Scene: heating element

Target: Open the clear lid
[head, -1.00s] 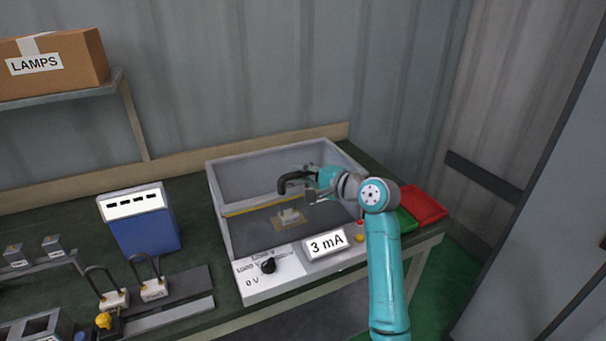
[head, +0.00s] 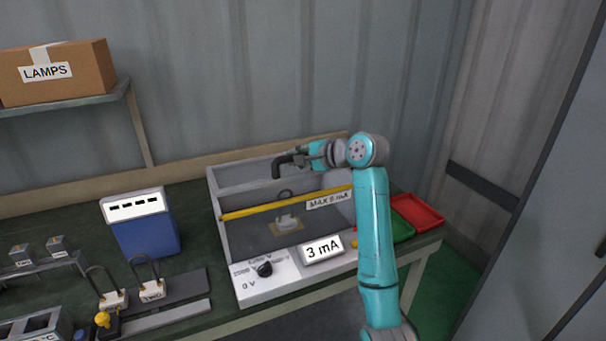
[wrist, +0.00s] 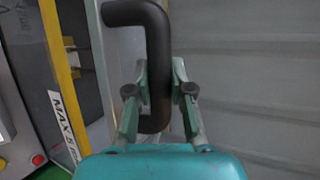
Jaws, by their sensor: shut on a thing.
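The clear lid belongs to the grey test box (head: 219,235) on the bench. Its pane is hard to make out; a yellow strip (head: 285,203) and a "MAX 5 mA" label (head: 328,200) show across the box. My gripper (head: 302,160) is shut on the black bent handle (head: 280,165), above the rear part of the box. In the wrist view, the handle (wrist: 155,60) runs between the two fingers of my gripper (wrist: 160,95). The lid's exact tilt cannot be told.
A small part with a wire loop (head: 287,222) sits inside the box. A dial (head: 264,269) and a "3 mA" display (head: 322,249) are on its front. Green (head: 402,227) and red (head: 419,213) trays lie right, a blue unit (head: 147,232) left. The metal wall stands close behind.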

